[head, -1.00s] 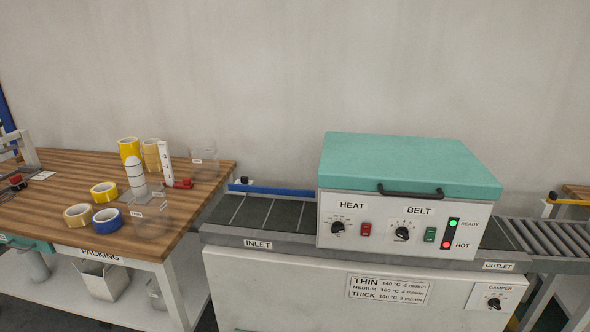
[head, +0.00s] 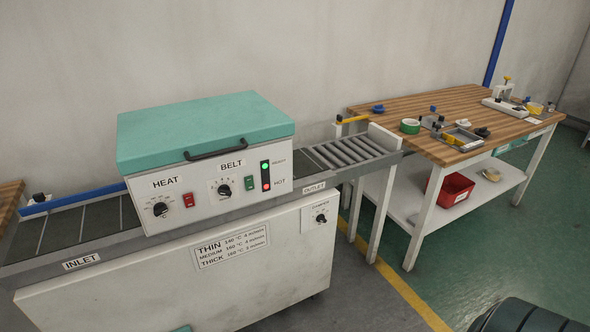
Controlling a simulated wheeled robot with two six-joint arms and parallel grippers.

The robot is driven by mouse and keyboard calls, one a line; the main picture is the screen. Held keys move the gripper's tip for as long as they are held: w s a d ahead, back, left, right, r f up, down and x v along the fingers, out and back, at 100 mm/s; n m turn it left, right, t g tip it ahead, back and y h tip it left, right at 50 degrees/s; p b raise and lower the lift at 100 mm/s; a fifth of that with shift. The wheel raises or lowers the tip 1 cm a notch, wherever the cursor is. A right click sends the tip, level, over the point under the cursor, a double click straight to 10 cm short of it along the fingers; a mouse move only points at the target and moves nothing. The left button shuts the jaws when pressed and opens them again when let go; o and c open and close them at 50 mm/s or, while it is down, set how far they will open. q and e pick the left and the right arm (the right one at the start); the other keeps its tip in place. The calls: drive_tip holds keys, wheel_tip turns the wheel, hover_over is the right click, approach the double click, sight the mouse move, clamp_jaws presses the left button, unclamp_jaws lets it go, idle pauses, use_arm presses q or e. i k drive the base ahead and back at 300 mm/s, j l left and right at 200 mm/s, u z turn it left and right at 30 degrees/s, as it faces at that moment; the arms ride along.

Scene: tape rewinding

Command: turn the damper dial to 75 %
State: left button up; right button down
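The damper dial (head: 321,218) is a small black knob on a white plate labelled DAMPER, at the right end of the machine's white front panel, below the OUTLET label. Its pointer and scale are too small to read. Neither of my grippers shows in the head view.
The shrink machine (head: 205,160) has a teal lid, HEAT (head: 160,209) and BELT (head: 224,190) dials, and lit green and red lamps. Outlet rollers (head: 350,150) lead toward a wooden bench (head: 440,100) with tapes and tools. A red bin (head: 450,188) sits on its shelf.

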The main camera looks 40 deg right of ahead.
sight(320, 219)
drive_tip(key=k+l+z, duration=0.1)
drive_tip(key=z, duration=1.15)
